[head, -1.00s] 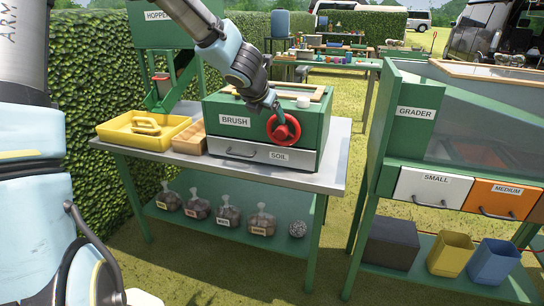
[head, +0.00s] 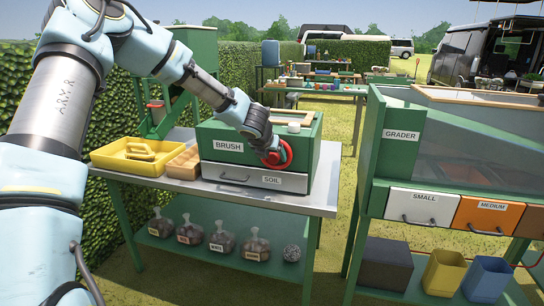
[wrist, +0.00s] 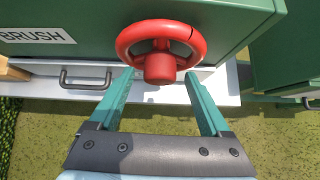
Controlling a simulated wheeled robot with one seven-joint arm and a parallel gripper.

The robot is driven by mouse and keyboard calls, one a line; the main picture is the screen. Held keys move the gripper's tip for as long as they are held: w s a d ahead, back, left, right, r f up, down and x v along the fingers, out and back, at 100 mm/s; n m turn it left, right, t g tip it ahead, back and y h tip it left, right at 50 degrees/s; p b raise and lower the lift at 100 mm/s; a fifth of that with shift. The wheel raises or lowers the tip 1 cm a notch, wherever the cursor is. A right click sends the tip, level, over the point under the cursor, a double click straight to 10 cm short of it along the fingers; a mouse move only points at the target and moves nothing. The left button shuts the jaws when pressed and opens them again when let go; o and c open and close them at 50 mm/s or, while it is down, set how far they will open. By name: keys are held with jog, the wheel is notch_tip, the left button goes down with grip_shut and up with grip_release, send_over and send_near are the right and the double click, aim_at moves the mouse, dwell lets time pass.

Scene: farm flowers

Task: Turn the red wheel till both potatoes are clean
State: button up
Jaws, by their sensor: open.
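The red wheel (head: 284,154) is on the front of the green box labelled BRUSH (head: 222,133), at its right side. In the wrist view the red wheel (wrist: 160,50) shows its rim and a red knob at the lower middle. My gripper (wrist: 160,78) is open, with its two teal fingers pointing at the wheel, one on each side of the knob. Whether the fingers touch the wheel I cannot tell. In the head view my gripper (head: 272,156) partly covers the wheel. The potatoes are not visible.
A drawer labelled SOIL (head: 270,181) sits shut below the wheel. The green GRADER stand (head: 378,150) is to the right, across a gap.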

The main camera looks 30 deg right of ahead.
jog(key=shift+w+d+f, duration=0.2)
jog(key=shift+f, duration=0.1)
grip_shut()
dwell(0.6)
